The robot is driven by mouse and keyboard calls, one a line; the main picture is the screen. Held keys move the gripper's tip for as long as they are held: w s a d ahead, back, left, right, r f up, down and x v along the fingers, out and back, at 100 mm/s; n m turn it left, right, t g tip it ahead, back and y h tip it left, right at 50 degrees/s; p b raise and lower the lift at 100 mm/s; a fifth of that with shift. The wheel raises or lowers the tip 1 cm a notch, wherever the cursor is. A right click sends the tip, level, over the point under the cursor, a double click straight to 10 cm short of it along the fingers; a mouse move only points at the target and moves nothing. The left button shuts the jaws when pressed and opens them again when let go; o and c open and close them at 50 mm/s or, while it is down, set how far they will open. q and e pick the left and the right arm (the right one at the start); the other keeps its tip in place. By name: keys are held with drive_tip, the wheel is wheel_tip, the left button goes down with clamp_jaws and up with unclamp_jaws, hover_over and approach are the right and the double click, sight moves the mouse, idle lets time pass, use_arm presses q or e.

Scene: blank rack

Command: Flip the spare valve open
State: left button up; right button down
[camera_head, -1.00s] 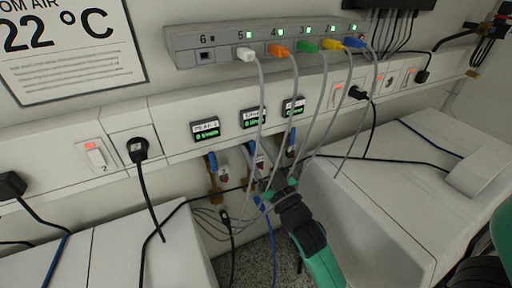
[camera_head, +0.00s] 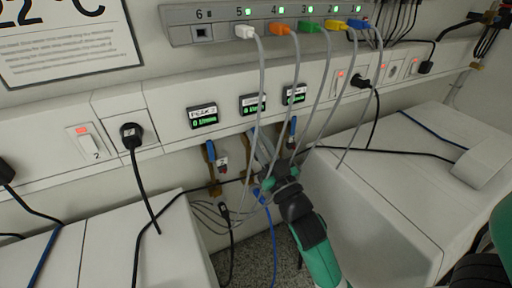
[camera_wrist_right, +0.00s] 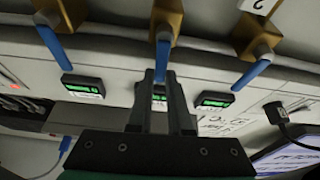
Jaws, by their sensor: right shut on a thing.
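Three brass valves with blue lever handles hang below the wall rail. In the head view the left handle (camera_head: 210,151) and the right handle (camera_head: 293,131) point up. The middle valve is mostly hidden behind my right gripper (camera_head: 262,155) and grey cables. In the right wrist view, my right gripper (camera_wrist_right: 164,78) is shut on the middle valve's blue handle (camera_wrist_right: 162,58), with one finger on each side. The middle valve's brass body (camera_wrist_right: 166,17) is at the top there. The label on the middle display (camera_head: 252,104) is too small to read surely. My left gripper is out of view.
Grey cables drop from the network switch (camera_head: 270,22) across the valve area, close to my right gripper. A white cabinet (camera_head: 375,205) stands right of the valves and another (camera_head: 150,240) on the left. A blue cable (camera_head: 270,225) hangs below the gripper.

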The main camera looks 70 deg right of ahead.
drive_tip(key=shift+d+f+m+b, duration=0.1)
drive_tip(key=shift+f+m+b, duration=0.15)
drive_tip(key=shift+m, duration=0.35)
drive_tip(key=shift+s+r+h, duration=0.1)
drive_tip(key=shift+r+h, duration=0.2)
drive_tip(key=shift+h, duration=0.1)
drive_tip(key=c, duration=0.8)
unclamp_jaws()
drive_tip(key=shift+g, duration=0.3)
drive_tip(key=shift+c, duration=0.2)
use_arm(q)
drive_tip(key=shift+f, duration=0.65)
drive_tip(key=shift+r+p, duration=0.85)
drive_tip(key=shift+p, duration=0.15)
use_arm(e)
drive_tip(key=v, duration=1.1)
drive_tip(key=shift+s, duration=0.3)
drive_tip(key=shift+f, duration=0.15)
